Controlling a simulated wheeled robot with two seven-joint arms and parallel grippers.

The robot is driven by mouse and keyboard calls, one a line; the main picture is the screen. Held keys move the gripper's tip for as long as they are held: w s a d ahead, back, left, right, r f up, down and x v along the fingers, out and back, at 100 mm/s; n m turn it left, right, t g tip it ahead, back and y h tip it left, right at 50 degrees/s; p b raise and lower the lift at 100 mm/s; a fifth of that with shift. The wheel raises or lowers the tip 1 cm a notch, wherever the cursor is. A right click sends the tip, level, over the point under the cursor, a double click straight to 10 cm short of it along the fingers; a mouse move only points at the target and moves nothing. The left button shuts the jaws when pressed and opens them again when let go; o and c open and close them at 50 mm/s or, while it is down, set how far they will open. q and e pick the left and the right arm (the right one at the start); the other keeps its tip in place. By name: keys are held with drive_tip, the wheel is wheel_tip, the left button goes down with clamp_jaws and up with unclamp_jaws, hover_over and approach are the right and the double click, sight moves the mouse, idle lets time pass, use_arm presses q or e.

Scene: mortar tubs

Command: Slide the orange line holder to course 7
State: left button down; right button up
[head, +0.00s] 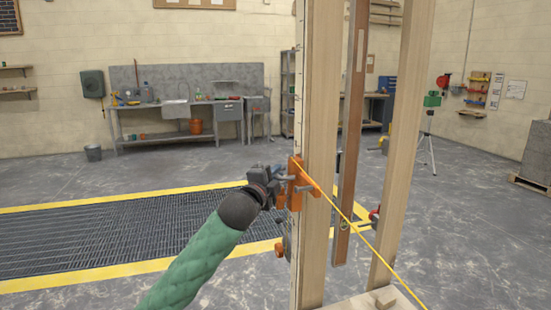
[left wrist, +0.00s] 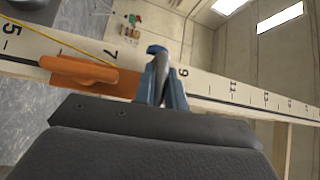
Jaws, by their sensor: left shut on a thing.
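The orange line holder (head: 296,186) sits on the marked edge of the near upright wooden post (head: 320,110). A yellow line runs from it down to the right. In the left wrist view the holder (left wrist: 85,74) lies along the numbered scale, its body beside the 7 (left wrist: 108,53), between the 5 and the 9. My left gripper (head: 277,186) is shut on the holder from the left. Its blue fingers (left wrist: 163,82) show near the 9 and hide part of the holder's end. My right gripper is in neither view.
A second, smaller orange piece (head: 279,250) is lower on the same post. A darker board (head: 350,130) and another wooden post (head: 402,130) stand to the right. A yellow-edged floor grate (head: 120,235) lies behind my arm. The space left of the post is open.

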use_arm(q)
wheel_tip(320, 180, down, 11)
drive_tip(key=b, duration=0.2)
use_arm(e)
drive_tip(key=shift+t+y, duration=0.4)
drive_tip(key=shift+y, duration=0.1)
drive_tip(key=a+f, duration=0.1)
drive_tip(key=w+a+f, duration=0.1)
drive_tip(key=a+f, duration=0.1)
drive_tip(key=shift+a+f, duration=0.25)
use_arm(q)
drive_tip(key=shift+r, duration=0.1)
drive_tip(key=c, duration=1.5)
unclamp_jaws()
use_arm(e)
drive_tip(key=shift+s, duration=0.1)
use_arm(q)
drive_tip(key=shift+o, duration=0.2)
drive_tip(key=shift+s, duration=0.15)
drive_tip(key=r+b+v, duration=0.1)
drive_tip(key=v, duration=0.6)
drive_tip(key=shift+s+a+f, duration=0.15)
drive_tip(key=shift+s+f, duration=0.1)
drive_tip(key=shift+f, duration=0.3)
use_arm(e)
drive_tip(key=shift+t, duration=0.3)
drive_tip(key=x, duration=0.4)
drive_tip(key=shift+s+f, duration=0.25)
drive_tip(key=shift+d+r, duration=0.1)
